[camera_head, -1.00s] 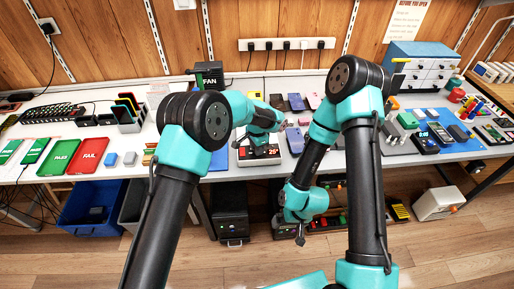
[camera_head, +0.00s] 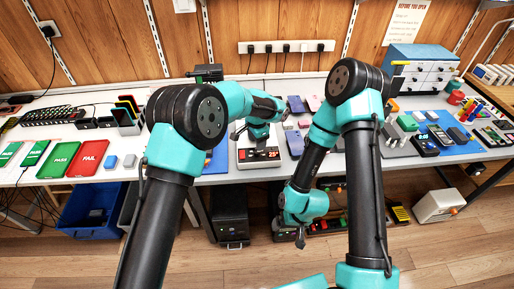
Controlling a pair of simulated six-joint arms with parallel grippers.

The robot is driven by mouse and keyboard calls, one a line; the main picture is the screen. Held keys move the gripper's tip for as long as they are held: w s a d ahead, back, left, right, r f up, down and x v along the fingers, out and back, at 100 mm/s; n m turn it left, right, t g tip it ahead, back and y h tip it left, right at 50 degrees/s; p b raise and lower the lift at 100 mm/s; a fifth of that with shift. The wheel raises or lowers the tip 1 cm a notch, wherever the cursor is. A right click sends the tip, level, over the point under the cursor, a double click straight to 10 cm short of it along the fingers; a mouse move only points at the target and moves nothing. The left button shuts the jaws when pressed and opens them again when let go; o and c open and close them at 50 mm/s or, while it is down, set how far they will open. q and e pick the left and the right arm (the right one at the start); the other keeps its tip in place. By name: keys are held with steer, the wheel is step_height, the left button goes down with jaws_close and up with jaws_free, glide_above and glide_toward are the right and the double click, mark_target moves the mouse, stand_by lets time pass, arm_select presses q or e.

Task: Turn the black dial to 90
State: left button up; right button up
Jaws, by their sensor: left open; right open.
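A white and red device (camera_head: 260,165) with a dark front panel and a lit red "25°" readout (camera_head: 273,154) stands at the table's front edge. I cannot clearly make out a black dial on it at this size. My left gripper (camera_head: 238,133) is just above and behind the device, partly hidden by its own arm; it is open and holds nothing that I can see. My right gripper (camera_head: 300,240) is open and empty, pointing down in front of the table, below its edge.
Green PASS and red FAIL mats (camera_head: 88,158) lie at the left. Phones (camera_head: 295,142) lie right of the device. A blue drawer cabinet (camera_head: 425,68) stands at the back right. A blue bin (camera_head: 92,210) and a black box (camera_head: 229,217) are under the table.

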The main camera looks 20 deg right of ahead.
arm_select(q)
step_height(320, 180, up, 12)
stand_by(0.4)
stand_by(0.3)
